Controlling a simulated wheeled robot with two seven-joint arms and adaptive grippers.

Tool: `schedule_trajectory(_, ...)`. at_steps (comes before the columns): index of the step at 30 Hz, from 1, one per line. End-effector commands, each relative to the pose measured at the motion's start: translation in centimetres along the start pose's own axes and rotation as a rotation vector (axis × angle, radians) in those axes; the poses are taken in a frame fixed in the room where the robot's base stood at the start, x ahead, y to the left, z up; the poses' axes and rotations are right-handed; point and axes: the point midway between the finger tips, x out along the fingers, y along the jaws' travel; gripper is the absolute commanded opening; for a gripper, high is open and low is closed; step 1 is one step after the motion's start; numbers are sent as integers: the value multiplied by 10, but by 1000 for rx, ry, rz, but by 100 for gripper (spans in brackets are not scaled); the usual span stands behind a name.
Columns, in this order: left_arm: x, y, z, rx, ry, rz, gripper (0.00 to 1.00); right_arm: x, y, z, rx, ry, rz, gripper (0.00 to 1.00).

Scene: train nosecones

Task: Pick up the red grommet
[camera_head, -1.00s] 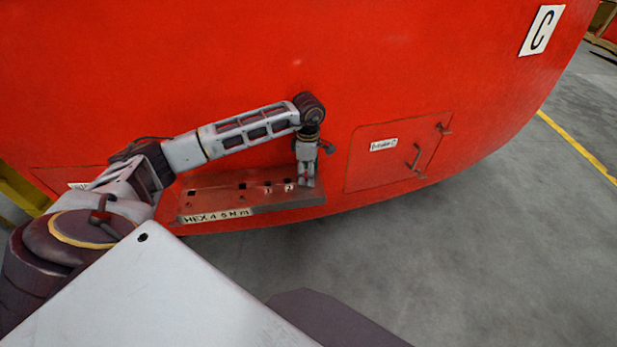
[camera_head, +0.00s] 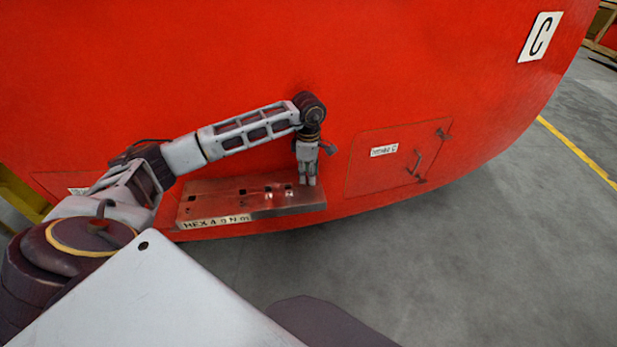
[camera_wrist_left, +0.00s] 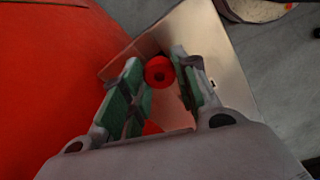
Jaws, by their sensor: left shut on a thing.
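The red grommet (camera_wrist_left: 158,72) is a small red ring with a dark hole, seen in the left wrist view between the fingertips. My left gripper (camera_wrist_left: 160,80) is shut on it, with a green-padded finger on each side. In the head view my left gripper (camera_head: 308,180) points down at the right end of the metal shelf (camera_head: 225,208). The grommet is too small or hidden to make out in the head view. I cannot tell whether it still touches the shelf. My right gripper is not in view.
The shelf sits against the large red nosecone (camera_head: 420,60) and has several square holes and a "HEX 4" label (camera_head: 217,221). A hatch with a handle (camera_head: 415,162) is right of the gripper. Grey floor (camera_head: 480,260) lies open in front.

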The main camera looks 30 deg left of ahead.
Motion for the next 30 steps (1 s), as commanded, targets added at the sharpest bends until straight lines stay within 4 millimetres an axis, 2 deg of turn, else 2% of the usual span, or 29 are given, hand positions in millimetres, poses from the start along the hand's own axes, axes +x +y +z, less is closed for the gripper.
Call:
schedule_trajectory(9, -46, 1, 0, -1, 0, 3, 18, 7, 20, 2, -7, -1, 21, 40)
schedule_trajectory(15, -70, 0, 0, -1, -1, 2, 18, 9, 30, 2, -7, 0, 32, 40)
schedule_trajectory(21, -81, 0, 0, -1, 0, 1, 18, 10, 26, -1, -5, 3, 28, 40)
schedule_trajectory(30, -82, 0, 0, -1, 1, 0, 18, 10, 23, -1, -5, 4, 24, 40)
